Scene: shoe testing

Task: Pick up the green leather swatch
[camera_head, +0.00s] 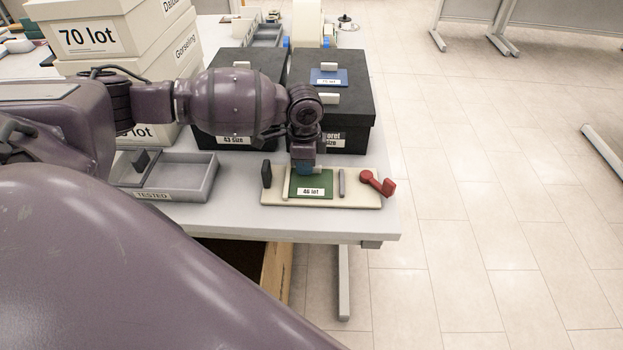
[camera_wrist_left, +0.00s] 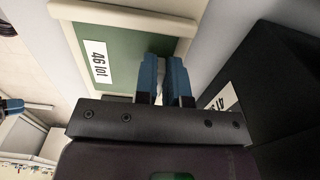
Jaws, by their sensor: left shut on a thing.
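The green leather swatch (camera_head: 312,182) with a white "46 lot" label lies on a cream testing board (camera_head: 360,199) near the table's front edge. It also shows in the left wrist view (camera_wrist_left: 126,47), with its label to the left. My left gripper (camera_head: 304,170) reaches down at the swatch's far edge. In the left wrist view, its blue fingers (camera_wrist_left: 162,75) are shut on a small pale tab (camera_wrist_left: 162,72) at that edge. The swatch appears to rest on the board; I cannot tell any small gap. My right gripper is not seen in the head view.
The board carries a red clamp (camera_head: 377,183), a grey bar (camera_head: 341,183) and a dark block (camera_head: 267,173). A grey "TESTED" tray (camera_head: 202,180) stands left. Black boxes (camera_head: 357,109) stand behind, one bearing a blue swatch (camera_head: 328,77). White boxes (camera_head: 100,30) are stacked at back left.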

